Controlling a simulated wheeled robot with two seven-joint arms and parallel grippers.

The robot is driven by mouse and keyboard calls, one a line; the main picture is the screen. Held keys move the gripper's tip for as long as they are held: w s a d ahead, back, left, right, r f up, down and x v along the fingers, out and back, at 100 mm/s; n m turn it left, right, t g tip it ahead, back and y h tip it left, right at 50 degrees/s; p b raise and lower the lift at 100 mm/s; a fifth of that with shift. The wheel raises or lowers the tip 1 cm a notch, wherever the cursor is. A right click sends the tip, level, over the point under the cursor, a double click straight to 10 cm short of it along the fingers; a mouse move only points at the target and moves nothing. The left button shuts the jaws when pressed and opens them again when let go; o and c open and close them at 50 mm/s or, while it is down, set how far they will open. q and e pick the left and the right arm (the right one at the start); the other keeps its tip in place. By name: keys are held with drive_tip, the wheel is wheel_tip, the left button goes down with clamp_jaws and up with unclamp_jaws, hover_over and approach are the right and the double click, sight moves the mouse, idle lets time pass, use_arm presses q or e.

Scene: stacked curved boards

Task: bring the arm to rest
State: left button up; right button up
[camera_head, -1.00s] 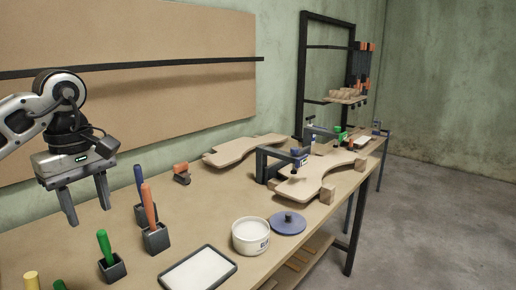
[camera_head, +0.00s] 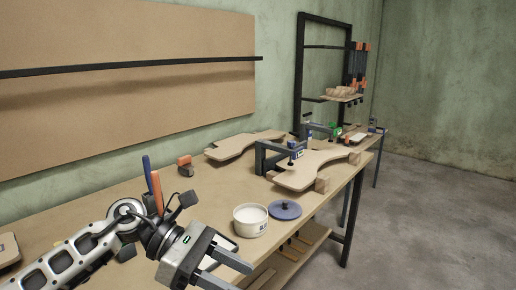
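My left arm comes in from the lower left, low over the front of the workbench. My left gripper (camera_head: 243,279) is near the bench's front edge, with its two fingers apart and nothing seen between them. It points to the lower right, in front of the white glue pot (camera_head: 250,221). The arm and gripper hide most of the tray (camera_head: 226,243) and some of the upright handled tools. My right gripper is not in view.
An orange handle (camera_head: 157,190) and a blue handle (camera_head: 147,170) stand close behind my arm. A round blue lid (camera_head: 285,210) lies beside the pot. Curved boards (camera_head: 310,170) with clamps (camera_head: 270,157) are farther along the workbench (camera_head: 330,197). Open floor lies to the right.

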use_arm(q)
drive_tip(key=s+d+r+n+t+h, duration=0.1)
drive_tip(key=d+n+t+h, duration=0.3)
drive_tip(key=n+h, duration=0.4)
drive_tip(key=a+f+m+t+y, duration=0.65)
drive_tip(key=f+m, duration=0.25)
drive_tip(key=m, duration=0.9)
drive_tip(key=a+f+m+t+y, duration=0.5)
drive_tip(key=f+m+t+y, duration=0.4)
drive_tip(key=m, duration=0.8)
drive_tip(key=s+a+f+n+g+y, duration=0.3)
drive_tip(key=s+f+n+g, duration=0.3)
drive_tip(key=s+f, duration=0.6)
drive_tip(key=shift+s+a+f+n, duration=0.3)
drive_tip(key=shift+a+f+n, duration=0.15)
drive_tip(key=shift+n, duration=0.55)
